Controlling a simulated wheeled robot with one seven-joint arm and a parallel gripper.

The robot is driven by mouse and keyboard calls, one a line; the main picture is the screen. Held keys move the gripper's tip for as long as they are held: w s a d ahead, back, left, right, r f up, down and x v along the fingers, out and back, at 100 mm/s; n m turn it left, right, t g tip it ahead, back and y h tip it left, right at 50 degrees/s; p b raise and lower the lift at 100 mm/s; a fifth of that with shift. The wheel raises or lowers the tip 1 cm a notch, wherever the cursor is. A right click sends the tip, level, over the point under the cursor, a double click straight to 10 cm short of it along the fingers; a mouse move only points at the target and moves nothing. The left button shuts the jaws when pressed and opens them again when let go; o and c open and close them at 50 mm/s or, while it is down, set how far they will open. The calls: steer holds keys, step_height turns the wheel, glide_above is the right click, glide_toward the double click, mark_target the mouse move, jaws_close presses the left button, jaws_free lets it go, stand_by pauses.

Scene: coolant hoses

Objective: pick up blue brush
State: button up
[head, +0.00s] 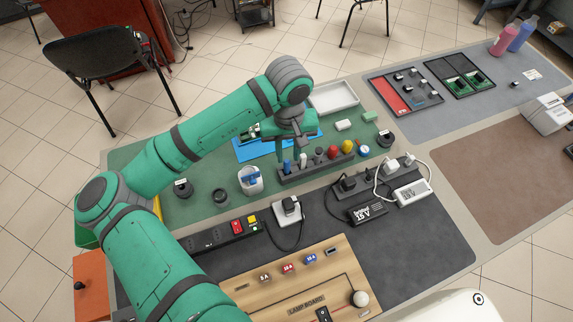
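My gripper (294,149) points down over the back edge of a dark holder block (318,172) on the green mat (215,170). Its fingers are small and dark, and I cannot tell whether they are open or shut. A small blue upright piece (287,167) stands at the holder's left end, just below my gripper. A blue and white piece (363,150) stands at its right end. A white cup (251,184) with something blue in it stands left of the holder. I cannot tell which of these is the blue brush.
A blue sheet (252,152) lies behind my gripper, with a white tray (333,97) farther back. Power strips and chargers (410,193) with loose cables lie in front of the holder. A wooden lamp board (300,280) is nearer. Dark round rolls (183,188) sit on the mat.

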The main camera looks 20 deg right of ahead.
mark_target(287, 161)
steer(key=shift+w+a+f, duration=0.1)
steer(key=shift+a+f, duration=0.05)
steer(key=shift+f, duration=3.05)
jaws_close()
